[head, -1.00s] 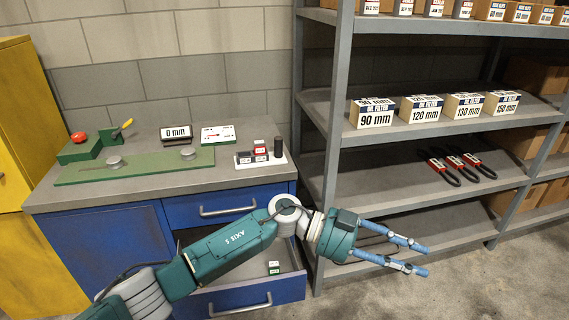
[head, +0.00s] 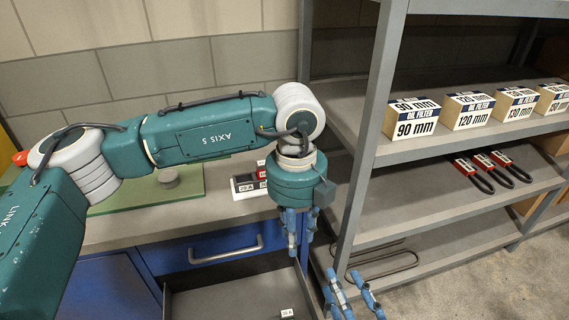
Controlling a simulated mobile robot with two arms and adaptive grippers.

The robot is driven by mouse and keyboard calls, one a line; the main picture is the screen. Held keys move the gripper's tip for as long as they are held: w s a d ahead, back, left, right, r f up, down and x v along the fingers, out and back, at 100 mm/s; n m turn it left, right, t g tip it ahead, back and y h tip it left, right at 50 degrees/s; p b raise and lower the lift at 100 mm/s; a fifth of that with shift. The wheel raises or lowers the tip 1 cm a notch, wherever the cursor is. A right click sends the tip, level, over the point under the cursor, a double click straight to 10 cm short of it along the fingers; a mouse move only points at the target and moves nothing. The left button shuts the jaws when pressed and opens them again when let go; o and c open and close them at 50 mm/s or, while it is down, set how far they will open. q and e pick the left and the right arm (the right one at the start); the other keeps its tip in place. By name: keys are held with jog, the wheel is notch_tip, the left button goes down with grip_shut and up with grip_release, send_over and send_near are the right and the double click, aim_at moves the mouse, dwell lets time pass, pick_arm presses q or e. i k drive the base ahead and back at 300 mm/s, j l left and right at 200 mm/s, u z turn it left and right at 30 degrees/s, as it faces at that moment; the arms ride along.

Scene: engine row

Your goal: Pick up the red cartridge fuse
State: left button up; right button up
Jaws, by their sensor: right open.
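Small labelled fuse blocks stand on a white holder on the bench top. A red block (head: 262,172) shows there, partly hidden by my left arm, beside a dark block (head: 244,184) labelled 20 A. I cannot tell which one is the cartridge fuse. Another small block with a white label (head: 287,313) lies in the open drawer, its body cut by the lower edge. My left gripper (head: 299,250) points down in front of the bench's right end, over the drawer's side; its finger gap is unclear. My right gripper (head: 343,275) is open and empty at the bottom, by the shelf post.
The open drawer (head: 215,300) sticks out below a blue drawer (head: 220,248) with a grey handle. A grey shelf rack (head: 365,150) stands right, holding oil filter boxes (head: 412,119) and black belts with red sleeves (head: 480,172). A green plate (head: 140,195) lies on the bench.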

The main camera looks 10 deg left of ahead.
aim_at(261, 168)
jog(key=i+j, duration=0.25)
jog(key=i, duration=0.2)
jog(key=i+j, duration=0.3)
jog(key=i, duration=0.1)
